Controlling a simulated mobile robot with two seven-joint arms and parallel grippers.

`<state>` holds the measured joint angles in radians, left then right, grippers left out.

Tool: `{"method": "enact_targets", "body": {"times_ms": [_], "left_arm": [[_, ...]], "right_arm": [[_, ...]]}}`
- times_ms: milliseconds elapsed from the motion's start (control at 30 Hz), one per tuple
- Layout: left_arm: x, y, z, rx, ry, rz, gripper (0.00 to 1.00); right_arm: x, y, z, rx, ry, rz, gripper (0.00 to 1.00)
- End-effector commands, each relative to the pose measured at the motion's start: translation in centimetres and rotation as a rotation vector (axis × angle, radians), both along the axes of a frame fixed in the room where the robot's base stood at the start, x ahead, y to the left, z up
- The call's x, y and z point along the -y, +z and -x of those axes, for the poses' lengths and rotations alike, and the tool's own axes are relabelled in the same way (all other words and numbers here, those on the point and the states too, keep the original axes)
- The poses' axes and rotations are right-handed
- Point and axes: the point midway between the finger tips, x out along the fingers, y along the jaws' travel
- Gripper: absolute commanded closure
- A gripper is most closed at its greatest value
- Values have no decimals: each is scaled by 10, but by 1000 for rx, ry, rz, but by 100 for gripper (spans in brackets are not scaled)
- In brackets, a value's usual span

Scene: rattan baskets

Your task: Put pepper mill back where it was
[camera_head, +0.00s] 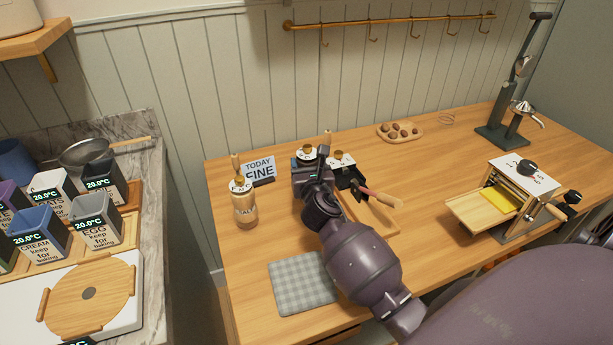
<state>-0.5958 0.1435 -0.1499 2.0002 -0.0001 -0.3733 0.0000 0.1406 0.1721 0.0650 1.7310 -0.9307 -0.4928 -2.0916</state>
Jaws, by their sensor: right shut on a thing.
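My right gripper (312,178) is over the table's back middle, shut on a mill (306,153). Only that mill's pale, brass-knobbed top and a crank handle show; the gripper hides its body. It looks like the pepper mill, but I cannot read a label. A similar top (341,160) shows just right of it, partly hidden by the gripper. Another mill (245,210), with a wooden body and crank, stands upright at the table's left side. I cannot tell whether the held mill touches the table. My left gripper is not in view.
A "TODAY FINE" sign (260,170) stands between the left mill and my gripper. A wooden-ended tool (388,200) lies right of the gripper, above a wooden board (378,226). A checked cloth (302,283) lies in front. A pasta machine (516,193) stands right.

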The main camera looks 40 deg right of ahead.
Motion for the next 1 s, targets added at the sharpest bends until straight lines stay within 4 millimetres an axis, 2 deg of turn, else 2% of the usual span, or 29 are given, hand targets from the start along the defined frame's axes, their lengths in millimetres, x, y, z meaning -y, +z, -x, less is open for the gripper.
{"method": "enact_targets", "body": {"times_ms": [33, 100, 200, 467, 633, 667, 800, 1000], "left_arm": [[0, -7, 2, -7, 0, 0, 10], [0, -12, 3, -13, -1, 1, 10], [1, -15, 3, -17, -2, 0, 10], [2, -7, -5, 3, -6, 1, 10], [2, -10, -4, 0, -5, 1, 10], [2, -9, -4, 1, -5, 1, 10], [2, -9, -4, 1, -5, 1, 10], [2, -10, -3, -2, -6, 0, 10]], "right_arm": [[-1, -12, 0, -4, 0, -1, 85], [0, -23, 0, -5, -1, -1, 85], [0, -32, 0, -3, 0, -1, 85], [0, -29, 0, 2, 1, 1, 85], [0, -34, 0, -1, 1, 2, 85], [0, -34, 0, -2, 0, 0, 35], [0, -34, 0, -1, 0, 0, 14], [0, -34, 0, -1, 0, 0, 14]]}}
